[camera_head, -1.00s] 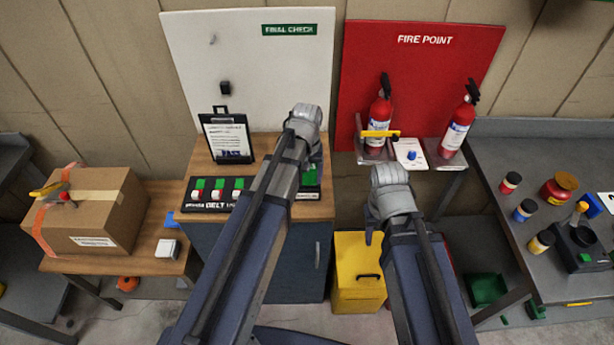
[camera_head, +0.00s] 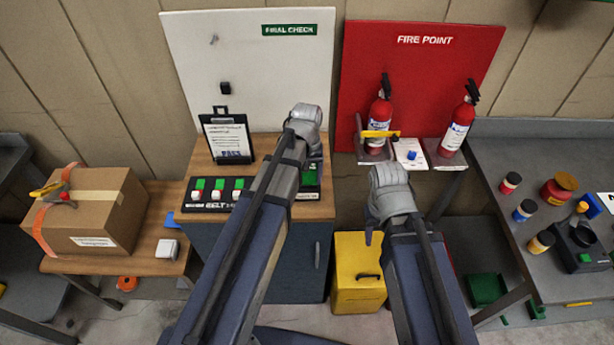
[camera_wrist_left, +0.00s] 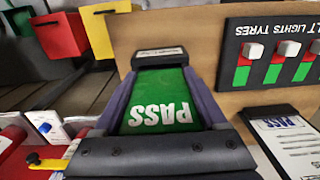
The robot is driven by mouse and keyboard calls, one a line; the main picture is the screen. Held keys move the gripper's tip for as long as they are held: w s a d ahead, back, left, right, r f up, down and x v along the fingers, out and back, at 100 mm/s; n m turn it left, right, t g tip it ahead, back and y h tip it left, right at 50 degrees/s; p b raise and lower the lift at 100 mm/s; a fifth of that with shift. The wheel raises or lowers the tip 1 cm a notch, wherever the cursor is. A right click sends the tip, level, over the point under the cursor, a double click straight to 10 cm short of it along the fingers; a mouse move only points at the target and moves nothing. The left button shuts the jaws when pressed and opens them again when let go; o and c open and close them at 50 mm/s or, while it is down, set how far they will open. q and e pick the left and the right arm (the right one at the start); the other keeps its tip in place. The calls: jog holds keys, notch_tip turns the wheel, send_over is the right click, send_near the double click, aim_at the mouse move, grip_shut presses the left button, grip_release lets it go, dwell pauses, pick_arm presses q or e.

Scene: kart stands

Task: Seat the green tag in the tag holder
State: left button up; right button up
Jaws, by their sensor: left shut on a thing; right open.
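The green tag (camera_wrist_left: 165,100), printed PASS, fills the space between my left gripper's fingers in the left wrist view. My left gripper (camera_wrist_left: 165,110) is shut on it. The tag's far edge meets the dark tag holder (camera_wrist_left: 160,56), which has a pale label on top. How deep the tag sits there is hidden. In the head view the holder (camera_head: 307,196) stands at the wooden counter's right front, with a bit of green tag (camera_head: 311,178) above it, partly behind my left arm. My right gripper (camera_head: 372,232) is open and empty, its fingers mostly hidden by its wrist.
A switch panel (camera_head: 215,195) and a clipboard (camera_head: 227,138) are left of the holder. Fire extinguishers (camera_head: 379,122) stand on brackets to the right. A yellow bin (camera_head: 357,272) is below. A cardboard box (camera_head: 90,210) sits on the left table.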

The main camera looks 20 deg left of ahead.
pick_arm(q)
jog(key=shift+f+b, duration=1)
jog(key=shift+b, duration=0.05)
jog(key=o, duration=1.4)
jog(key=shift+r, duration=0.15)
notch_tip(320, 180, up, 8)
jog(key=p, duration=0.8)
jog(key=shift+f, duration=0.25)
jog(key=s+d+f+m+b, duration=0.3)
jog(key=s+d+f+b, duration=0.1)
jog(key=s, duration=0.3)
jog(key=s+d+f+m+y+b, duration=0.1)
jog(key=s+d+f+m+b, duration=0.3)
jog(key=s+d, duration=0.2)
jog(key=shift+s+d, duration=0.25)
jog(key=shift+s, duration=0.4)
